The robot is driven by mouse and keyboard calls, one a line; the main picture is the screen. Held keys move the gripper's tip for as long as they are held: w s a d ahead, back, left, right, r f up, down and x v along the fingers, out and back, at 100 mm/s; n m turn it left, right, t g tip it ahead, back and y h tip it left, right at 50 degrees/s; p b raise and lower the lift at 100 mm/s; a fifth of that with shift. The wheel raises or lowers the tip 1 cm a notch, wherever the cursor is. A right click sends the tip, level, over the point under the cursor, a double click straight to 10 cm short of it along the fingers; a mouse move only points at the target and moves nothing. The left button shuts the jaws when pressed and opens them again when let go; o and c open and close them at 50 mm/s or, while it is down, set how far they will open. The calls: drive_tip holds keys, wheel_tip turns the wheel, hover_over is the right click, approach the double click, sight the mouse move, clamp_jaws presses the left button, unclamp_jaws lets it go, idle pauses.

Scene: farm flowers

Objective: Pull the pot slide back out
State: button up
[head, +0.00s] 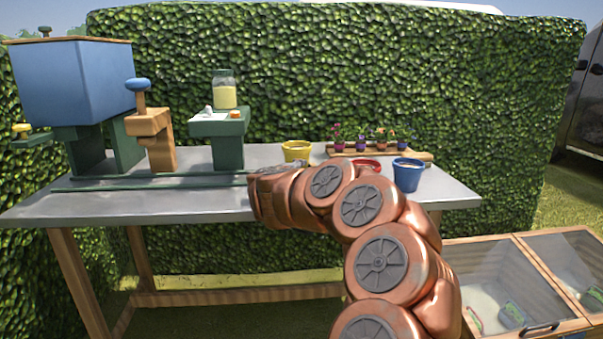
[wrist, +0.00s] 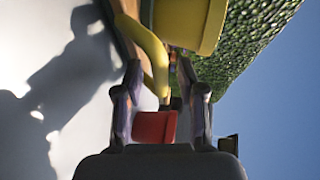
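The slide's green rail (head: 150,182) runs along the table in the head view, and its right end goes behind my arm. In the wrist view a small red tapered piece (wrist: 155,126) sits between the fingers of my gripper (wrist: 158,70), in front of a curved yellow bar (wrist: 150,50). I cannot tell if this red piece is the slide's handle. The fingers stand apart, with a narrow gap on the right of the red piece. A yellow pot (head: 297,150) stands beyond my arm in the head view; a yellow vessel (wrist: 190,20) fills the wrist view's top. The head view hides my fingers.
On the grey table (head: 105,203) stand a blue hopper (head: 75,82), a wooden stand (head: 155,138) with a blue knob and a green stand (head: 230,140) with a jar (head: 224,90). A red pot (head: 367,163), blue pot (head: 408,175) and flower tray (head: 420,156) are right.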

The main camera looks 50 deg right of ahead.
drive_tip(key=v, duration=1.1)
drive_tip(key=shift+a, duration=0.25)
drive_tip(key=shift+r, duration=0.15)
